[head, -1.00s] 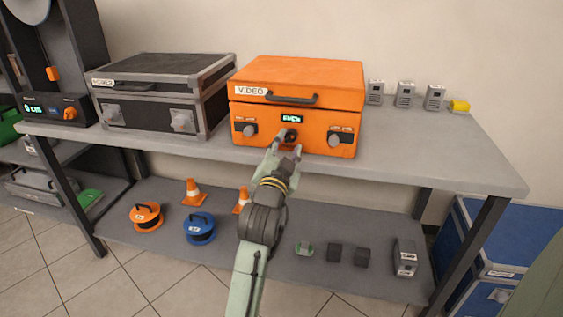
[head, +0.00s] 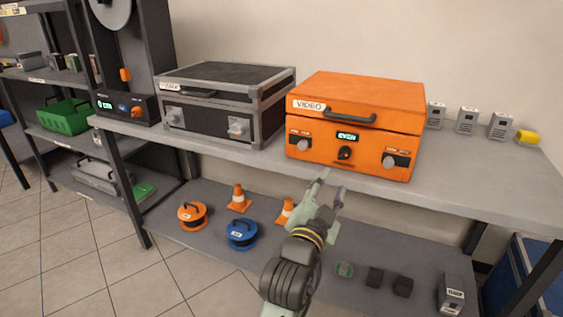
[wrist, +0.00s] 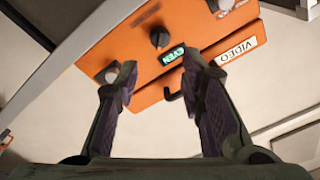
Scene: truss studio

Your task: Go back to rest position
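My gripper (head: 331,186) is in front of the shelf's front edge, below and apart from the orange VIDEO case. In the wrist view its two fingers (wrist: 160,85) stand apart with nothing between them. The orange VIDEO case (head: 365,91) stands on the upper shelf with its lid shut. Its front has a dark knob (head: 345,153), a lit green display (head: 347,136) and grey latches at both sides. In the wrist view the orange case (wrist: 183,25) shows tilted beyond the fingertips, with the dark knob (wrist: 159,37) clear of them.
A black case (head: 215,125) stands left of the orange one on the grey shelf (head: 460,189). Several grey boxes and a yellow item (head: 527,137) are at the back right. The lower shelf holds an orange reel (head: 192,214), a blue reel (head: 241,233), cones and small blocks.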

